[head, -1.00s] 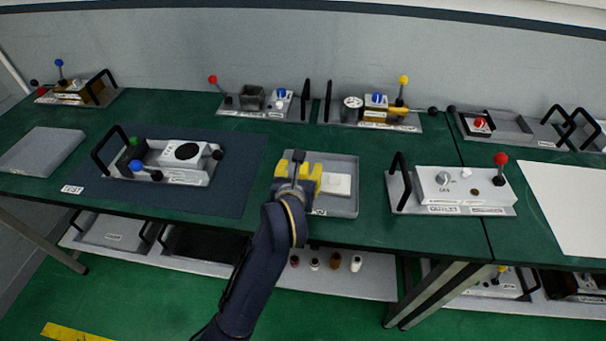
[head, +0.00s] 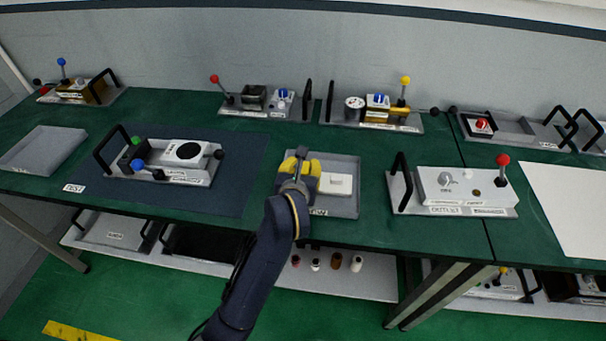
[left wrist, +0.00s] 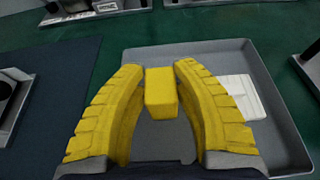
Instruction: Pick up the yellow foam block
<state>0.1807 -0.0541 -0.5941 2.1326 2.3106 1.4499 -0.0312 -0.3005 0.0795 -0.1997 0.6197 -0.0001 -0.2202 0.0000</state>
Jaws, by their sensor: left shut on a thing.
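The yellow foam block (left wrist: 161,92) shows in the left wrist view as a small yellow box between my fingertips. My left gripper (head: 301,166), with yellow ribbed fingers, is over the left part of a grey tray (head: 345,207). It also shows in the left wrist view (left wrist: 160,85), with a finger on each side of the block. It is shut on the block. In the head view the block cannot be told apart from the yellow fingers. Whether it touches the tray floor is unclear. My right gripper is not in view.
A white block (head: 335,184) lies in the tray, right of my gripper. A device with a red-knobbed lever (head: 465,187) stands to the right. A blue mat (head: 235,165) with another device (head: 170,160) lies to the left. More devices line the back of the green table.

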